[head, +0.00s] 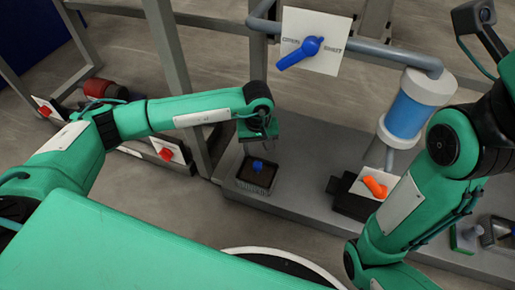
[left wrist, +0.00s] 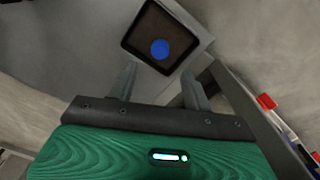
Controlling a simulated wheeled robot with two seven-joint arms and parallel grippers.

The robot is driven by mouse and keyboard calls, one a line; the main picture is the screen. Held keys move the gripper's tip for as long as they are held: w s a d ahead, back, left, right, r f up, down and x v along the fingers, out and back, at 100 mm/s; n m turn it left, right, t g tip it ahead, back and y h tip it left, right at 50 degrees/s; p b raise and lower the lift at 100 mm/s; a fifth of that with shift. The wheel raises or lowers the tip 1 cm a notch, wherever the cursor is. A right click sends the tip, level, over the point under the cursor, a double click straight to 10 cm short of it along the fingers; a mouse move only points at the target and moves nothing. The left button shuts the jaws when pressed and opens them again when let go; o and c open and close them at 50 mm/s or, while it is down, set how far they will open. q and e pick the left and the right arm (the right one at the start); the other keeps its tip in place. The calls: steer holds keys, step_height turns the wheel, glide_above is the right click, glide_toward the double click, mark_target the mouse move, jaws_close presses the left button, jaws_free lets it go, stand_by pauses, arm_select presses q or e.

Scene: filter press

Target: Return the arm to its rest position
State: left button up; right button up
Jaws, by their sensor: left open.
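My left gripper (head: 262,140) is above the grey bench, over a small dark square box with a blue knob (head: 257,165). In the left wrist view its two fingers (left wrist: 160,88) stand apart with nothing between them. The blue knob (left wrist: 160,49) shows beyond the fingertips, apart from them. My left arm reaches in from the left, bent at the elbow. My right arm stands at the right of the head view, and its gripper is not visible.
A panel with a blue lever (head: 298,53) hangs on a pipe above the bench. A blue and white cylinder (head: 408,112) and an orange lever (head: 374,187) are right of the left gripper. Metal frame posts (head: 184,70) stand behind my left forearm. The grey bench (head: 300,205) has bare room between the boxes.

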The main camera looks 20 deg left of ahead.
arm_select(q)
steer(key=shift+r, duration=0.25)
stand_by(0.4)
